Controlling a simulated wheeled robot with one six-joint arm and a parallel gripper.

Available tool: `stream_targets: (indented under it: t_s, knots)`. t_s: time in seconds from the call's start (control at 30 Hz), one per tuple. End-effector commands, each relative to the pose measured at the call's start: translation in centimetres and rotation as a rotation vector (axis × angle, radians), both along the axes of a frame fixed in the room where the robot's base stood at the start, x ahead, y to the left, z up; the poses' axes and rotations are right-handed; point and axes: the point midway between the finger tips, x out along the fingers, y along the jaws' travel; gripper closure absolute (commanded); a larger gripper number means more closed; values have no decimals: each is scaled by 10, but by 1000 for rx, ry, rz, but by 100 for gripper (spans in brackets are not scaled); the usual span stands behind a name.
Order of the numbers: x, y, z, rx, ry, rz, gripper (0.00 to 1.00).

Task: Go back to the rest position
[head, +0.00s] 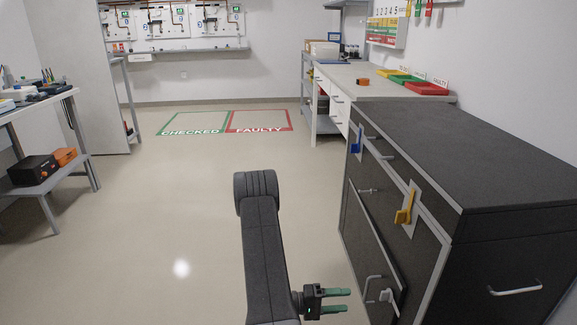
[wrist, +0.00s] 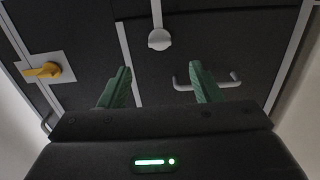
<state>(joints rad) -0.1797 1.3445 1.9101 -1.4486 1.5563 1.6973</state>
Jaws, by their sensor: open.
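My gripper (head: 338,301) shows at the bottom of the head view, with two green fingers apart and nothing between them. In the wrist view my gripper (wrist: 161,86) is also open and empty, pointing at the front of a dark cabinet (head: 480,160). A white handle (head: 386,296) low on the cabinet is just to the right of the gripper in the head view. The white handle also shows in the wrist view (wrist: 159,40), beyond the fingers, apart from them as far as I can tell. A grey bar handle (wrist: 208,84) is partly hidden behind the right finger.
A yellow handle (head: 405,206) and a blue handle (head: 356,140) stick out from the cabinet front. One cabinet panel (head: 368,245) appears slightly ajar. The floor (head: 150,230) to the left is clear. A workbench with a shelf (head: 50,172) stands at the far left.

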Motion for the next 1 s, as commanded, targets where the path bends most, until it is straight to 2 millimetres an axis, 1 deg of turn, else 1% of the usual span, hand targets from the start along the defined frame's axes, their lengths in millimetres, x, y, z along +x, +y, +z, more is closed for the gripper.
stream_targets:
  t_s: [0.1, 0.83, 1.0]
  knots:
    - [0, -17, -1, 0, -2, -5, 42]
    - [5, -112, -1, -1, -2, -5, 42]
    - [6, -110, 1, -8, 131, 0, 42]
